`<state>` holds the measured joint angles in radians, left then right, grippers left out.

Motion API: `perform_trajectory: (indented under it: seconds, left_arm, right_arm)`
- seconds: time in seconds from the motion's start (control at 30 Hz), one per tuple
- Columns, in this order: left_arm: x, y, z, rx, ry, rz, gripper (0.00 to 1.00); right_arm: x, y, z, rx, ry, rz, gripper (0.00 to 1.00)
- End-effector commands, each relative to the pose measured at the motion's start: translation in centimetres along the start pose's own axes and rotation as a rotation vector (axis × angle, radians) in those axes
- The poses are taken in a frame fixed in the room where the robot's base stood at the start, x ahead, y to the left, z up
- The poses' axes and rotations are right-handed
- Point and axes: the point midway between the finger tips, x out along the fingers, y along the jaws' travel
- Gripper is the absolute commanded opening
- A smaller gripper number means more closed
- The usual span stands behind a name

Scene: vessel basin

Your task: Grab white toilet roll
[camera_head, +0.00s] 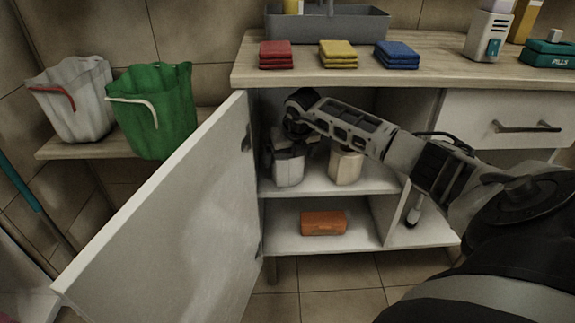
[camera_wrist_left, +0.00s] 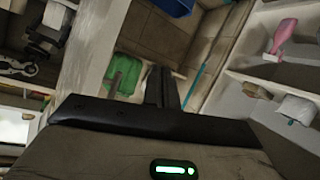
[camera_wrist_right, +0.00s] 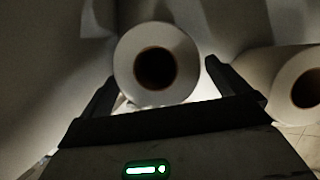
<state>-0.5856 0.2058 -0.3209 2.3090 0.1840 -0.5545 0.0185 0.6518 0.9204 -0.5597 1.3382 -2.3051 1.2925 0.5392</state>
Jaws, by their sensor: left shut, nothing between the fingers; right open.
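A white toilet roll (camera_wrist_right: 188,64) stands end-on between the open fingers of my right gripper (camera_wrist_right: 157,84) in the right wrist view, its dark core hole facing the camera. I cannot tell whether the fingers touch it. In the head view my right arm reaches into the open cabinet, and that gripper (camera_head: 298,143) is over the white roll (camera_head: 288,170) on the upper shelf, partly covering it. A second, cream-looking roll (camera_head: 345,170) stands to the right; it also shows in the right wrist view (camera_wrist_right: 287,72). My left gripper (camera_wrist_left: 163,88) is shut and empty, outside the head view.
The open cabinet door (camera_head: 165,210) stands left of the shelves. An orange packet (camera_head: 323,222) lies on the lower shelf. Red (camera_head: 275,55), yellow (camera_head: 338,54) and blue (camera_head: 396,55) cloths lie on the counter. A green bucket (camera_head: 160,110) stands at the left.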

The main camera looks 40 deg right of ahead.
Motion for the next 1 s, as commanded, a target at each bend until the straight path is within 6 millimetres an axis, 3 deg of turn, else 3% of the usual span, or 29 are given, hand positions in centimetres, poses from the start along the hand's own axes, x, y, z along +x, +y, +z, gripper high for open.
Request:
perform_trajectory:
  seconds: [0.13,0.23,0.47,0.67,1.0]
  left_arm:
    - [0.0,0.2,-0.4,0.0,0.029,0.006,0.0]
    - [0.0,0.4,-0.5,0.001,0.047,0.013,0.0]
    - [-0.5,0.7,-1.0,0.01,0.061,0.024,0.0]
    - [-0.5,0.7,-0.7,0.009,0.054,0.023,0.0]
    - [-0.4,0.5,-0.5,0.007,0.043,0.018,0.0]
  right_arm:
    - [0.8,0.1,1.6,0.0,0.001,0.002,1.0]
    - [1.8,0.1,1.4,-0.002,0.002,0.001,1.0]
    - [1.8,0.1,1.5,-0.003,0.0,0.001,1.0]
    - [1.8,0.1,1.4,-0.002,0.0,0.001,0.53]
    - [1.6,0.1,1.6,-0.002,-0.001,0.001,0.53]
